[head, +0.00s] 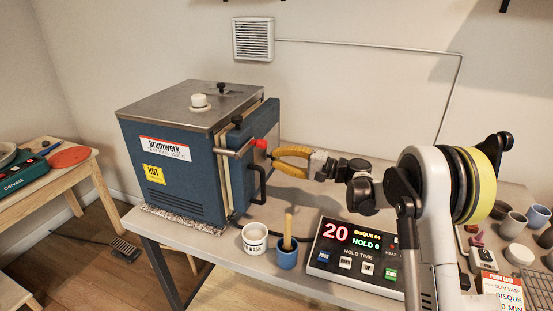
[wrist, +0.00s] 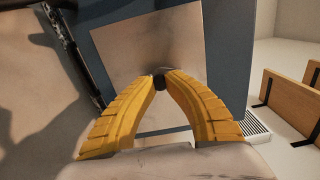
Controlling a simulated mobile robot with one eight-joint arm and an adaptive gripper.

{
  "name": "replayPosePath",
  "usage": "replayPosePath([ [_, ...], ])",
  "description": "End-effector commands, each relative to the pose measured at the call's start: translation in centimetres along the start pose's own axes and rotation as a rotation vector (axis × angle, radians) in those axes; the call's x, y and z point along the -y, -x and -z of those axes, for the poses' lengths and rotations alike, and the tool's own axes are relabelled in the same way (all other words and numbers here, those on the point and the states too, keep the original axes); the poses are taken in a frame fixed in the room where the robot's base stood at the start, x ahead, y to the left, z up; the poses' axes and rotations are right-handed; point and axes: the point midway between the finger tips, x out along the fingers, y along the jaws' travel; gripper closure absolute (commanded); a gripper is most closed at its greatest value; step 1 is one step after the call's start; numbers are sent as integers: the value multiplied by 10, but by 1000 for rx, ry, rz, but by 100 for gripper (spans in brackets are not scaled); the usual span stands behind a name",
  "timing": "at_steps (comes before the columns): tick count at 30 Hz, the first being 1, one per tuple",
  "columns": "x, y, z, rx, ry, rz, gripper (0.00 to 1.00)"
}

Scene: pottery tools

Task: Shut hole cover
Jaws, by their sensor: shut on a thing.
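The blue kiln (head: 185,165) stands on the left of the worktable, its door side facing right. My gripper (head: 275,161) has yellow fingers and reaches in from the right at the door. In the wrist view, its fingertips (wrist: 161,80) are shut on a small dark knob (wrist: 160,82) in front of a pale metal plate (wrist: 135,45) on the blue door. I take the knob to be part of the hole cover. The cover's outline and any hole are hidden, so I cannot tell how far it is shut.
A red-tipped latch lever (head: 258,143) lies just left of my fingers, with a black door handle (head: 259,185) below. A white cup (head: 255,239), a blue cup (head: 287,255) and the controller (head: 352,252) stand in front. A wall vent (head: 253,39) is behind.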

Motion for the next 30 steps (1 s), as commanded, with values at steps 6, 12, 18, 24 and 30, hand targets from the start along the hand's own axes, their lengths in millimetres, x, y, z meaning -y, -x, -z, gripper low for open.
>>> replayPosePath([
  [6,0,-1,1,2,44,0,100],
  [12,0,-1,1,2,52,0,100],
  [18,0,-1,1,2,52,0,100],
  [24,0,-1,1,2,51,0,59],
  [30,0,0,1,1,51,0,59],
])
